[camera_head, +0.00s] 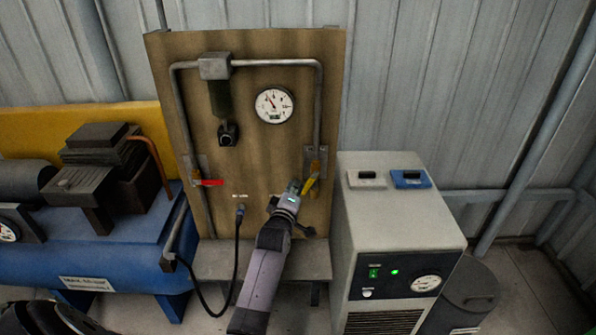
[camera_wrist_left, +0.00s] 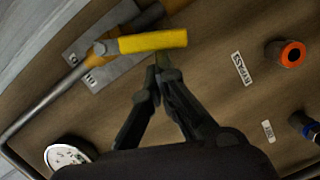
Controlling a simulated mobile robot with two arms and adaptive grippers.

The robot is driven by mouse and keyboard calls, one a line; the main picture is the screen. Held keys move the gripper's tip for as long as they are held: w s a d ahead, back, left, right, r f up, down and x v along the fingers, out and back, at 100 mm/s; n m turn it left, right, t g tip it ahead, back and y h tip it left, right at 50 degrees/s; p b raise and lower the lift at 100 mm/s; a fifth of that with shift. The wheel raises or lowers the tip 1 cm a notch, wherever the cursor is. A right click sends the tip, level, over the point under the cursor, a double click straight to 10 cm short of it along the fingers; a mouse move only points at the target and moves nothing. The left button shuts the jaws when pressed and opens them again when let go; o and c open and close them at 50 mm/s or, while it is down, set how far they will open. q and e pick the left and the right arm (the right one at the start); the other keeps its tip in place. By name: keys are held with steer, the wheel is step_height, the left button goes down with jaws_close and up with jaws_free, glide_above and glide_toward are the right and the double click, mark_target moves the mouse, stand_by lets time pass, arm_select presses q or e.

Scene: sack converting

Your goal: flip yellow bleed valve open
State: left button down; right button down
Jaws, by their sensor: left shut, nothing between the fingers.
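The yellow bleed valve handle (camera_head: 311,187) is on the right pipe of a wooden panel, tilted, beside a metal plate. My left gripper (camera_head: 296,187) is just left of the handle in the head view. In the left wrist view its fingers (camera_wrist_left: 161,66) are shut and empty, their tips close below the handle's middle. I cannot tell whether they touch it. My right gripper is not in view.
The panel (camera_head: 180,110) also carries a red-handled valve (camera_head: 211,183), a pressure gauge (camera_head: 273,105) and a black hose (camera_head: 238,240). The left wrist view shows an orange-ringed port (camera_wrist_left: 292,54) and a BYPASS label (camera_wrist_left: 242,69). A grey dryer cabinet (camera_head: 400,220) stands close right, a blue compressor tank (camera_head: 90,250) left.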

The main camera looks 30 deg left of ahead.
arm_select(q)
steer(key=shift+w+d+f+n, duration=0.25)
steer(key=shift+d+f+n, duration=0.15)
steer(key=shift+f, duration=0.1)
steer(key=shift+w+d+f+n, duration=0.2)
steer(key=shift+d+f+n, duration=0.2)
steer(key=shift+f, duration=0.1)
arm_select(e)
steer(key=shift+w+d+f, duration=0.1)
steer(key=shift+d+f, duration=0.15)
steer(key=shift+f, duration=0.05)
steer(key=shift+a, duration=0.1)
